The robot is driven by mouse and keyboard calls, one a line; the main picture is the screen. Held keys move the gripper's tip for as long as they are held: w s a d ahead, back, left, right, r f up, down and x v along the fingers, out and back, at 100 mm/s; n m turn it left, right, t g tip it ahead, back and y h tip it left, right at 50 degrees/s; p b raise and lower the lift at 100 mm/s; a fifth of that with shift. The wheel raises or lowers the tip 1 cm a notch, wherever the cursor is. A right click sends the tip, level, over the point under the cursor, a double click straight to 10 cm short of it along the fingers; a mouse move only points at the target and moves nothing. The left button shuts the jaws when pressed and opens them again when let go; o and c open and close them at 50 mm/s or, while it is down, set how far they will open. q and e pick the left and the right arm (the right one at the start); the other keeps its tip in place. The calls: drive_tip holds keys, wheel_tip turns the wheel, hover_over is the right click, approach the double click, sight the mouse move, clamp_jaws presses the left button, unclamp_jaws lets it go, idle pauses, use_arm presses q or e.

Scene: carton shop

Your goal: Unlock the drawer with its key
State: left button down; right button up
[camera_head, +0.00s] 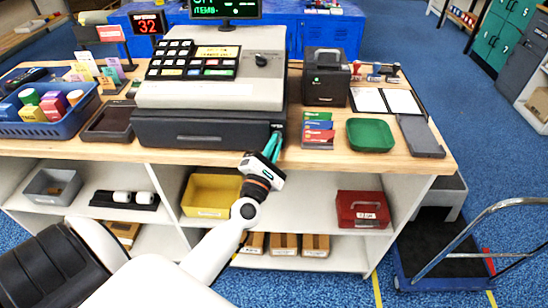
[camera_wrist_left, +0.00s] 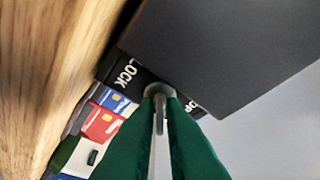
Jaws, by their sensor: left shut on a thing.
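The black cash drawer (camera_head: 195,136) sits under the beige cash register (camera_head: 215,90) on the wooden counter, and its front looks closed. My left gripper (camera_head: 273,147) is at the drawer's front right end. In the left wrist view its green fingers (camera_wrist_left: 160,92) are shut on a small grey metal key (camera_wrist_left: 159,114). The key is against a black label plate (camera_wrist_left: 130,76) reading "LOCK" on one side and "OP" on the other, the rest covered. The fingers hide the keyhole, so I cannot tell how deep the key sits. My right gripper is out of view.
A rack of coloured cards (camera_head: 318,131) stands close right of my left gripper. A green tray (camera_head: 370,134) and a black box (camera_head: 326,78) are farther right. A blue basket (camera_head: 47,128) is at the left. Shelves with a yellow bin (camera_head: 208,196) lie below.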

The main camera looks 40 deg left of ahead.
use_arm(q)
drive_tip(key=n+y+b, duration=0.1)
drive_tip(key=n+b, duration=0.1)
drive_tip(key=n+y+b, duration=0.1)
drive_tip(key=n+b, duration=0.1)
drive_tip(key=n, duration=0.1)
drive_tip(key=f+n+y+b, duration=0.1)
drive_tip(key=n+b, duration=0.1)
drive_tip(key=shift+w+d+n+y, duration=0.1)
drive_tip(key=shift+n+y, duration=0.2)
drive_tip(key=shift+d+r+n+g+y+b, duration=0.2)
drive_tip(key=shift+n+y+b, duration=0.7)
drive_tip(key=shift+n, duration=0.6)
drive_tip(key=shift+a+r+n+g+y+b, duration=0.1)
drive_tip(key=shift+n+g+y+b, duration=0.35)
drive_tip(key=shift+n+b, duration=0.85)
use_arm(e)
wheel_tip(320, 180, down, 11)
use_arm(q)
drive_tip(key=shift+n, duration=0.3)
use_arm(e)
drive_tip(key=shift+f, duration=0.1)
use_arm(q)
drive_tip(key=c, duration=1.6)
unclamp_jaws()
drive_tip(key=shift+y, duration=0.25)
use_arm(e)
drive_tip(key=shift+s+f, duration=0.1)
